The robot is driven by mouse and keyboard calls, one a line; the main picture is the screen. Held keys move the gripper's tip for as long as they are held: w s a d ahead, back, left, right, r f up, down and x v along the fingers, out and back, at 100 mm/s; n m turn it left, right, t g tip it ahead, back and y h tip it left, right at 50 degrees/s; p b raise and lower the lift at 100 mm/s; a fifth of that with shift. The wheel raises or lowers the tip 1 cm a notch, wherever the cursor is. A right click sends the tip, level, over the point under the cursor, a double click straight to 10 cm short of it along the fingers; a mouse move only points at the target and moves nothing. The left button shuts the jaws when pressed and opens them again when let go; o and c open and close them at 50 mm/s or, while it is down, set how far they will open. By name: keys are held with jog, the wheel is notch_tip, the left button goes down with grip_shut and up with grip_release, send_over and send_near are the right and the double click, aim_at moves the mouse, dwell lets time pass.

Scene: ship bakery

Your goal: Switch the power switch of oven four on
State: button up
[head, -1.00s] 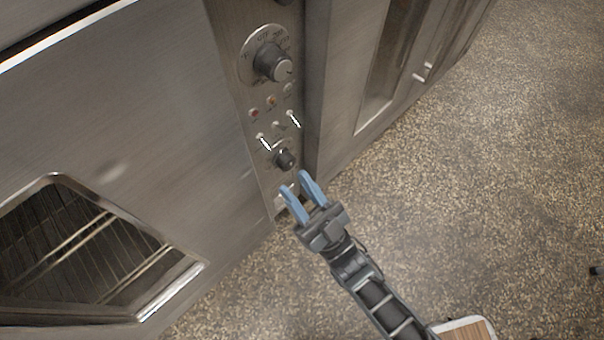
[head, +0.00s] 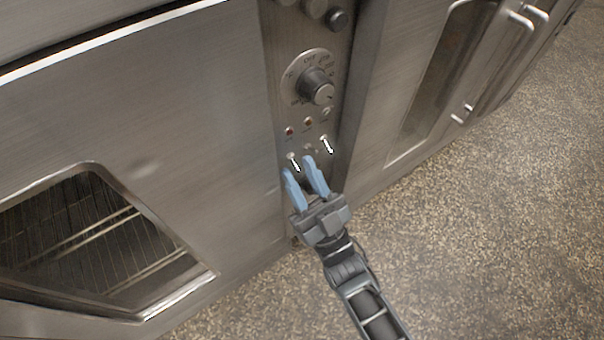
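The oven control panel (head: 310,45) is a narrow upright metal strip with a large round dial (head: 317,86), small indicator lights (head: 307,121) and two white toggle levers. The left toggle (head: 293,160) shows just above my gripper's fingertips, and the right toggle (head: 326,143) is up and to the right of them. I cannot read which one is the power switch or which oven this is. My gripper (head: 300,167) has two blue fingers that stand apart with nothing between them. It is in front of the lower panel and hides the small lower knob. I cannot tell whether it touches the panel.
An oven door with a window (head: 85,240) is on the left. Another oven door (head: 425,90) with handles (head: 462,113) is on the right. More knobs (head: 337,19) sit at the panel's top. The speckled floor (head: 490,220) at the right is clear.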

grip_shut()
